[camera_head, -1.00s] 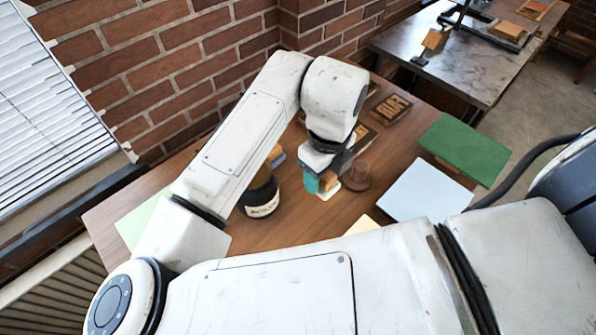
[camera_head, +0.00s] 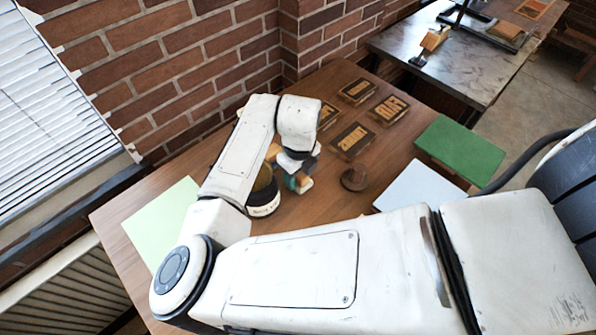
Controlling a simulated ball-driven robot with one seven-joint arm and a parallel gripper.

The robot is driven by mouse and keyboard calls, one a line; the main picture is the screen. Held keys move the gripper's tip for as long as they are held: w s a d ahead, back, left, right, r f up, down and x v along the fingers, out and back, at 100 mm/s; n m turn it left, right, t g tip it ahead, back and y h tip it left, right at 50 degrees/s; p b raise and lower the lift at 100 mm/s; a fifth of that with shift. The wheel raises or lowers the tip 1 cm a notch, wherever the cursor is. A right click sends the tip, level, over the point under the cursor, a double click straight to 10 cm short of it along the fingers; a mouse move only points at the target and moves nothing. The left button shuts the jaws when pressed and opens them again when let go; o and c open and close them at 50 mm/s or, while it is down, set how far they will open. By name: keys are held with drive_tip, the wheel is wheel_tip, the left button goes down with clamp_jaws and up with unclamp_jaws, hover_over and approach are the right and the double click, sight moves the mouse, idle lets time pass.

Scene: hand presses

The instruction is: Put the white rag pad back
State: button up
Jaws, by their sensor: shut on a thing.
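My gripper (camera_head: 297,180) is above the wooden table, just right of a dark labelled jar, with a teal part showing at its fingers. It is shut on a small tan and whitish piece (camera_head: 305,186), which looks like the white rag pad. The fingers and arm hide most of the pad, so its full shape cannot be told. I cannot tell whether the pad touches the table.
The jar (camera_head: 263,197) stands close left of my gripper. A brown round knobbed piece (camera_head: 354,180) stands to the right. Several printing blocks (camera_head: 351,141) lie behind.

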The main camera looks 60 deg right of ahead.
drive_tip(key=shift+f, duration=0.2)
drive_tip(key=o, duration=1.2)
drive_tip(key=shift+r, duration=0.15)
wheel_tip(320, 180, up, 12)
drive_tip(key=b, duration=0.1)
drive_tip(key=shift+s, duration=0.2)
drive_tip(key=shift+a, duration=0.15)
